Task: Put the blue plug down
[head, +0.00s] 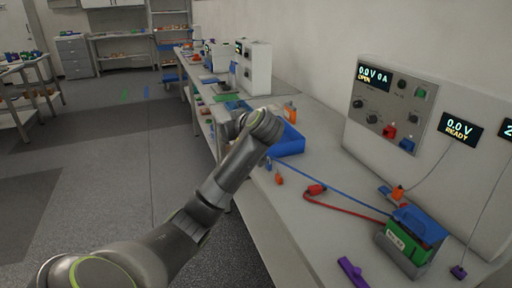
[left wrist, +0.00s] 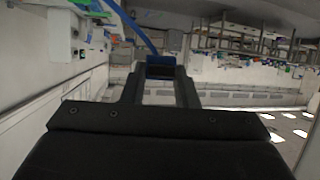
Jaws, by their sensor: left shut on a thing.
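My left gripper (left wrist: 160,78) is shut on the blue plug (left wrist: 161,60), which sits between its fingertips in the left wrist view. A blue cable runs up and to the left from the plug there. In the head view my left arm reaches over the bench's near edge; its wrist hides most of the gripper. The blue cable (head: 335,187) stretches from a green and blue battery (head: 410,238) towards the gripper. Whether the plug touches anything below is hidden. My right gripper is not in view.
A blue tray (head: 292,142) is just beyond my wrist. A red plug (head: 315,189) with a red cable lies on the bench (head: 290,225). A small orange item (head: 278,179) is nearby. A purple item (head: 352,271) lies near the front edge. The cycler panel (head: 393,108) stands behind.

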